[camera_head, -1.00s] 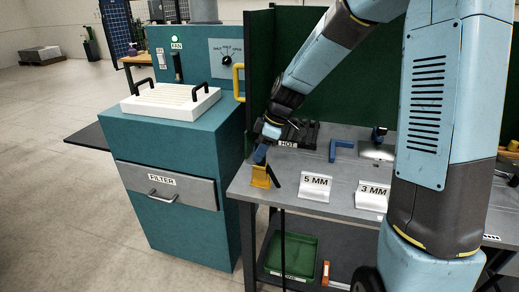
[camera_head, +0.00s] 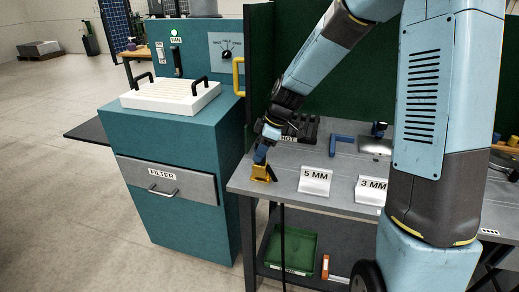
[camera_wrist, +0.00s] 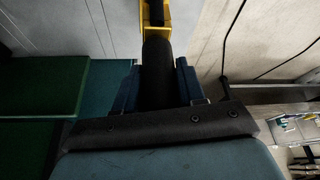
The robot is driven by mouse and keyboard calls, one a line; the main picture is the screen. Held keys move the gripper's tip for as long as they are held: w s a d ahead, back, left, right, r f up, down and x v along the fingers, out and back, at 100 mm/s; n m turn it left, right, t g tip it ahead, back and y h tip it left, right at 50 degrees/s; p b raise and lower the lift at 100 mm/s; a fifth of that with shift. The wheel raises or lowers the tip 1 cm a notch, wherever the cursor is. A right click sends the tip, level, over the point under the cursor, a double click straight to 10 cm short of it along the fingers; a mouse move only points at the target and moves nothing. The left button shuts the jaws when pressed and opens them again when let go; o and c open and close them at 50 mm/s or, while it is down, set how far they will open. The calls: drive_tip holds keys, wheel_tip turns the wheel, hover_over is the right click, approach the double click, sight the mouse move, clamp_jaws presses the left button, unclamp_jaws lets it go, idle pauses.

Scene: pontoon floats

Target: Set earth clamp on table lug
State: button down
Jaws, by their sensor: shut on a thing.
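The earth clamp (camera_head: 261,172), yellow with a black part, is at the front left corner of the grey table (camera_head: 290,186). My gripper (camera_head: 261,156) reaches down to it from above. In the wrist view, the blue fingers of my gripper (camera_wrist: 157,72) are shut on the clamp's black handle (camera_wrist: 158,78), with its yellow jaw end (camera_wrist: 155,38) beyond the fingertips. The table lug cannot be made out apart from the clamp. Whether the clamp touches the table edge cannot be told.
White signs marked 5 MM (camera_head: 315,181) and 3 MM (camera_head: 371,190) stand on the table. A blue angle piece (camera_head: 341,140) lies behind them. A teal cabinet (camera_head: 190,150) with a filter drawer stands close on the left. A dark cable (camera_head: 283,235) hangs at the table front.

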drive_tip(key=c, duration=0.6)
unclamp_jaws()
drive_tip(key=v, duration=1.3)
drive_tip(key=s+d+r+m+t+h, duration=0.1)
drive_tip(key=s+d+r+m, duration=0.2)
drive_tip(key=s, duration=0.5)
drive_tip(key=s+d+r+m+t+h, duration=0.2)
drive_tip(key=s+d+r+m, duration=0.1)
drive_tip(key=s+d+m, duration=0.3)
drive_tip(key=s+d+r+m+t+h, duration=0.1)
drive_tip(key=s+d+m, duration=0.3)
drive_tip(key=s+m, duration=0.4)
drive_tip(key=shift+s+d+r+t+h, duration=0.15)
drive_tip(key=shift+s+r+t, duration=0.25)
drive_tip(key=shift+s, duration=0.4)
drive_tip(key=shift+s+d+r+t+h, duration=0.2)
drive_tip(key=shift+s+r, duration=0.3)
drive_tip(key=shift+s, duration=0.3)
